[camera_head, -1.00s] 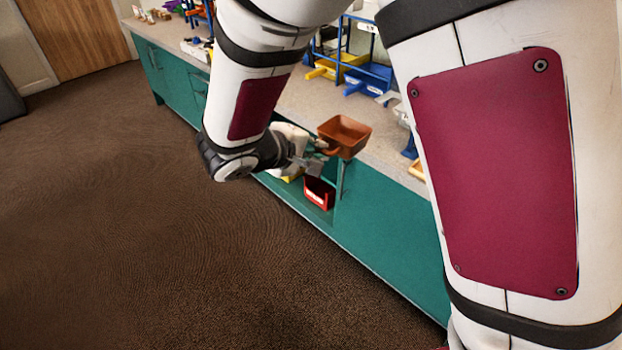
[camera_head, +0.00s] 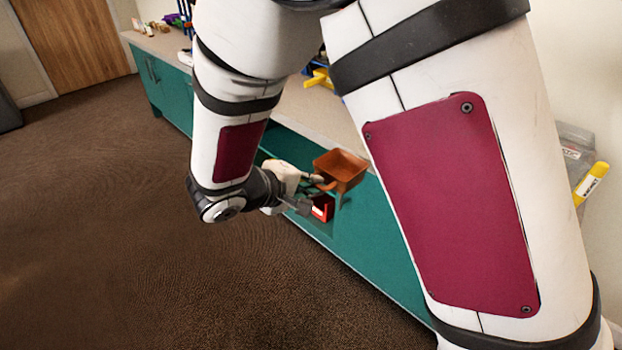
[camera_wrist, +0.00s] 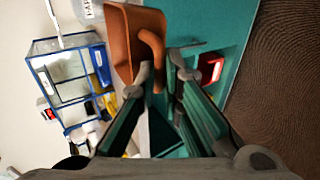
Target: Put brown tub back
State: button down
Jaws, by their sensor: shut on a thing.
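The brown tub (camera_head: 343,167) is a small orange-brown open bin with a handle. My gripper (camera_head: 317,180) is shut on its handle and holds it in front of the teal cabinet, near the counter's front edge. In the wrist view the tub (camera_wrist: 121,45) is at the top left, and its curved handle lies between the fingertips of my gripper (camera_wrist: 158,80). The tub looks clear of any surface in the head view. My arm hides much of the counter.
The teal cabinet (camera_head: 362,225) has an open compartment with a red bin (camera_head: 322,208), also in the wrist view (camera_wrist: 211,68). A blue-framed rack (camera_wrist: 68,75) with blue and yellow bins stands on the counter. Brown carpet (camera_head: 110,210) is clear at left.

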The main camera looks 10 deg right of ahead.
aim_at(351, 157)
jog(key=shift+w+d+p, duration=0.4)
jog(key=shift+w+d, duration=0.85)
jog(key=shift+d, duration=0.5)
jog(key=shift+w+d+p, duration=0.35)
jog(key=shift+w+d, duration=0.95)
jog(key=shift+d, duration=0.45)
jog(key=shift+w+d+p, duration=0.4)
jog(key=shift+w+d, duration=0.85)
jog(key=shift+d, duration=0.5)
jog(key=shift+w+d+f+b, duration=0.1)
jog(key=shift+w+d+b, duration=0.3)
jog(key=shift+w+d, duration=0.15)
jog(key=w+d+b, duration=0.3)
jog(key=d, duration=0.2)
jog(key=shift+w+d, duration=0.15)
jog(key=shift+w, duration=0.15)
jog(key=shift+f+b, duration=0.4)
jog(key=shift+b, duration=0.45)
jog(key=c, duration=1.7)
grip_release()
jog(key=shift+o, duration=0.2)
